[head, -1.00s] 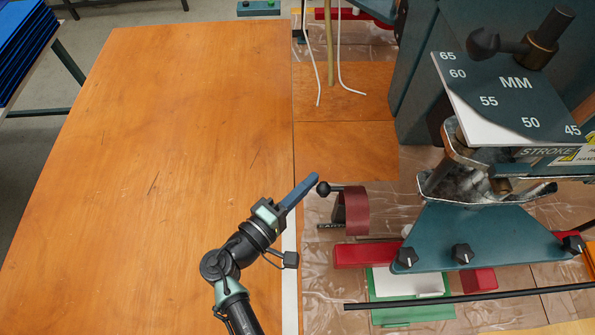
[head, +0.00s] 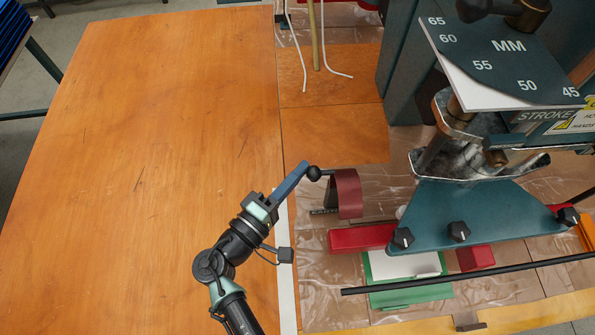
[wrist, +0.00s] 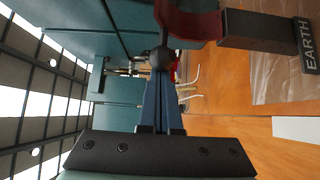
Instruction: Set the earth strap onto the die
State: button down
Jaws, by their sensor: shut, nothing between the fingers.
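The earth strap (head: 348,194) is a dark red curved band with a black ball knob (head: 314,173) on its left. It stands on the clear sheet beside the wooden table. In the wrist view the red strap (wrist: 190,22) is at the top, and the ball (wrist: 162,58) is right at my fingertips. My gripper (head: 305,165) has blue fingers, closed together, their tips by the knob; whether they touch it I cannot tell. A label reading EARTH (wrist: 306,45) shows at the right of the wrist view. I cannot tell which part is the die.
A teal press plate (head: 470,215) with black knobs stands right of the strap. Below it are a red bar (head: 360,238) and a green-edged white pad (head: 408,266). A black rod (head: 470,276) crosses in front. The wooden table (head: 170,170) on the left is clear.

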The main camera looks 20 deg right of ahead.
jog(key=shift+s+f+b, duration=0.1)
jog(key=shift+s+b, duration=0.1)
jog(key=shift+b, duration=0.35)
jog(key=s+m+h+b, duration=0.1)
jog(key=b, duration=0.3)
jog(key=s+f+m+h+b, duration=0.1)
jog(key=b, duration=0.3)
jog(key=shift+s+a+f+m+t, duration=0.1)
jog(key=shift+a+f+m+t, duration=0.1)
jog(key=shift+a+m+t, duration=0.15)
jog(key=s+m+h+b, duration=0.1)
jog(key=b, duration=0.2)
jog(key=s+m+h+b, duration=0.1)
jog(key=m+b, duration=0.1)
jog(key=b, duration=0.2)
jog(key=m+g+h+b, duration=0.1)
jog(key=h+b, duration=0.1)
jog(key=b, duration=0.2)
jog(key=shift+s+a+f+m, duration=0.15)
jog(key=shift+s+a+m, duration=0.2)
jog(key=shift+s+a, duration=0.05)
